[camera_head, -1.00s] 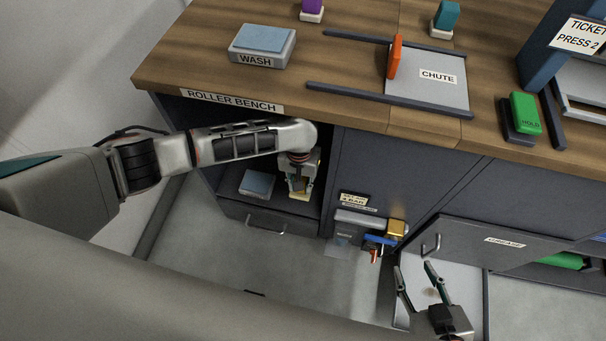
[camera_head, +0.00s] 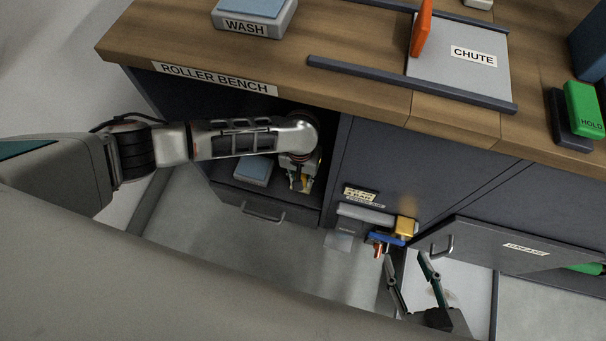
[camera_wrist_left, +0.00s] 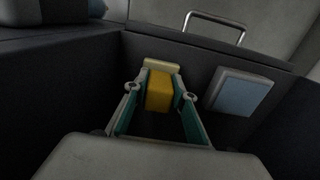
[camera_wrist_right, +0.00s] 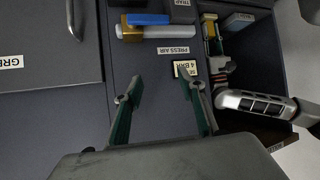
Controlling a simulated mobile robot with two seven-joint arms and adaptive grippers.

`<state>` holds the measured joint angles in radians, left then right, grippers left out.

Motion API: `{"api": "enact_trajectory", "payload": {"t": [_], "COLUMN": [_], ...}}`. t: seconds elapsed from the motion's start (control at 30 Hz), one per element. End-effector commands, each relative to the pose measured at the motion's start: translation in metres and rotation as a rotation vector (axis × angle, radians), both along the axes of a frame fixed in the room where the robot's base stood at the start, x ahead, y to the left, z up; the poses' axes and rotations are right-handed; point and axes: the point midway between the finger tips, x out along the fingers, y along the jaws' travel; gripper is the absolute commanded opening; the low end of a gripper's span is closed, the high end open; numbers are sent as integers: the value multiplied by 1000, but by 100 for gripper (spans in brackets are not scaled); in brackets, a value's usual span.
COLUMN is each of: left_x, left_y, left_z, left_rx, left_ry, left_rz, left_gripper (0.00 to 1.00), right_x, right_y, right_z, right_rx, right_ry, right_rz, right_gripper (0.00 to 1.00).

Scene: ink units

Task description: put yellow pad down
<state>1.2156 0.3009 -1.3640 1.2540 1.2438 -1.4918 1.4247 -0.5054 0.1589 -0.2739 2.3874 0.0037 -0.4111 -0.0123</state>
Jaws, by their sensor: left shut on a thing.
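The yellow pad (camera_wrist_left: 159,90) is a yellow block with a pale cream strip at its far end. It sits between the fingers of my left gripper (camera_wrist_left: 158,83), which is shut on it. In the head view my left gripper (camera_head: 299,183) reaches down inside the open compartment under the bench, and only a bit of yellow shows there. I cannot tell whether the pad touches the compartment floor. My right gripper (camera_head: 408,258) is open and empty in front of the cabinet; its spread fingers also show in the right wrist view (camera_wrist_right: 165,86).
A blue-topped block (camera_head: 254,170) lies in the same compartment, left of my left gripper. The roller bench top (camera_head: 350,95) overhangs it. A drawer handle (camera_head: 263,215) is below. A press-air fitting with a brass block (camera_head: 405,227) is near my right gripper.

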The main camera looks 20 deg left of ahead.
Motion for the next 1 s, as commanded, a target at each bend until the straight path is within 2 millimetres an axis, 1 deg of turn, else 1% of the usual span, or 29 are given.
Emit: {"api": "enact_trajectory", "payload": {"t": [0.03, 0.1, 0.17, 0.27, 0.4, 0.43, 0.5, 0.67, 0.9, 0.93, 1.0], "left_x": [-3, -1, 1, 1, 1, 1, 1, 1, 1, 1, 4], "left_y": [0, 0, 0, 0, 0, 0, 0, 0, 0, 0, 0], "left_z": [-9, -5, -3, -3, -6, -7, -6, -6, -3, -1, 13], "left_rx": [0, 0, 0, 0, 1, 1, 1, 1, 0, 0, -1], "left_ry": [7, 1, -2, -3, -2, -2, -2, -2, -2, -3, -10], "left_rz": [0, 0, 0, 0, 0, 0, 0, 0, -1, -1, 0], "left_gripper": [0, 0, 0, 0, 0, 28, 42, 42, 42, 42, 42], "right_x": [4, 13, 17, 18, 15, 14, 11, 7, 6, 7, 14], "right_y": [6, 8, 8, 8, 6, 6, 6, 5, 5, 5, 4], "right_z": [4, 15, 20, 21, 17, 15, 12, 6, 6, 8, 20], "right_rx": [20, 34, 39, 40, 34, 32, 29, 23, 17, 17, 13], "right_ry": [-12, -39, -50, -50, -40, -37, -28, -17, -17, -21, -45], "right_rz": [-1, -6, -12, -16, -17, -16, -15, -8, 0, 0, 1], "right_gripper": [40, 40, 40, 40, 40, 40, 40, 40, 40, 40, 40]}}
